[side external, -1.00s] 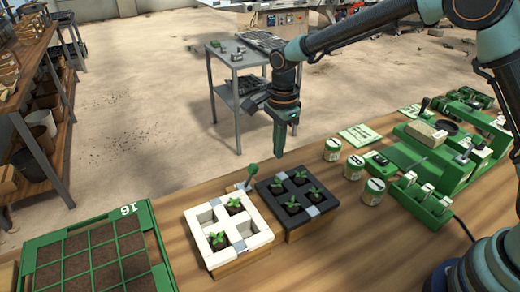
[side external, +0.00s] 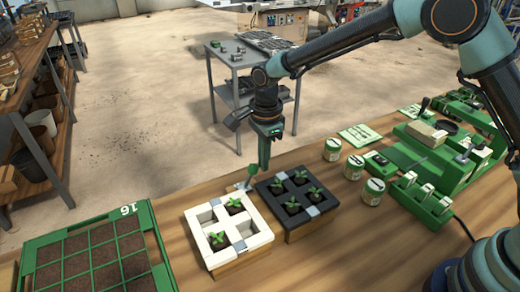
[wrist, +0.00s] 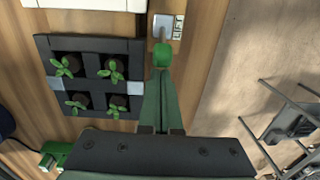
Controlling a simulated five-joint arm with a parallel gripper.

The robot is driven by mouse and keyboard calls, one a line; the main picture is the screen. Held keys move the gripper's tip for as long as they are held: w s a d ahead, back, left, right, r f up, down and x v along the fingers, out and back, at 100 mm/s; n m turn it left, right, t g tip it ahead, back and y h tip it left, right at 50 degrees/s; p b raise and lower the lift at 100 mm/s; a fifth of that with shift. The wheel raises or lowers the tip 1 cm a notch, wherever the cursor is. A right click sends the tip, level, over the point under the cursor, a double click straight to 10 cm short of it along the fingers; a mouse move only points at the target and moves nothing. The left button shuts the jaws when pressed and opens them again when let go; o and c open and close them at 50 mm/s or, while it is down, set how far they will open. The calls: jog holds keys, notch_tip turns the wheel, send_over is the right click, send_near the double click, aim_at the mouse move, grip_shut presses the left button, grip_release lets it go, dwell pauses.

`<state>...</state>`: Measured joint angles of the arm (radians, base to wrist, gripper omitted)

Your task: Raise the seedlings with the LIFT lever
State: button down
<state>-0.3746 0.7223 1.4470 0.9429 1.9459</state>
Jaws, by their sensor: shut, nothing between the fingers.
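The LIFT lever has a round green knob (side external: 253,170) on a short stem above a small metal plate, behind the two seedling blocks. In the wrist view the knob (wrist: 162,54) shows just beyond my fingertips, by a labelled plate (wrist: 168,27). My gripper (side external: 264,171) is shut and empty, pointing down beside the knob on its right. I cannot tell whether they touch. The black block (side external: 292,229) holds several green seedlings in its sockets. The white block (side external: 233,257) holds two seedlings, and its other two sockets look empty.
A green-framed soil tray (side external: 27,259) marked 16 lies at the left. Green-labelled tins (side external: 373,192) and a green machine (side external: 455,165) stand to the right on the wooden bench. A grey trolley (side external: 228,98) stands behind the bench.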

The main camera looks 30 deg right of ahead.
aim_at(250, 167)
jog(key=shift+a+r+g, duration=0.3)
jog(key=shift+a, duration=0.2)
jog(key=shift+a+r, duration=0.1)
jog(key=shift+a, duration=0.1)
jog(key=shift+a+r, duration=0.2)
jog(key=shift+a, duration=0.35)
jog(key=shift+a+r, duration=0.15)
jog(key=shift+a, duration=1.9)
jog(key=shift+a+f, duration=0.1)
jog(key=shift+a, duration=0.6)
jog(key=d, duration=0.1)
jog(key=d+r, duration=0.1)
jog(key=d, duration=0.1)
jog(key=d+r, duration=0.1)
jog(key=shift+w+d, duration=0.1)
jog(key=shift+d, duration=0.3)
jog(key=a+r, duration=0.6)
jog(key=r, duration=0.1)
jog(key=shift+a, duration=0.4)
